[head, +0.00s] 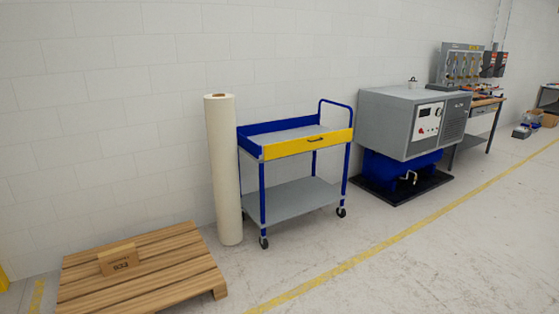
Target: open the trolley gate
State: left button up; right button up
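The trolley (292,193) stands against the wall in the middle of the head view. It has a blue frame, a grey top tray, a grey lower shelf and dark castors. Its gate (308,143) is a yellow panel along the front of the top tray. The gate stands upright, closing the tray's front side. The top tray and lower shelf look empty. Neither of my grippers shows in this view.
A tall cream foam roll (224,170) stands close to the trolley's left side. A wooden pallet (180,285) with a small cardboard box (119,258) lies at lower left. A grey machine (410,118) on a blue base stands right of the trolley. The floor before the trolley is clear.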

aim_at(271, 151)
jog(key=i, duration=3)
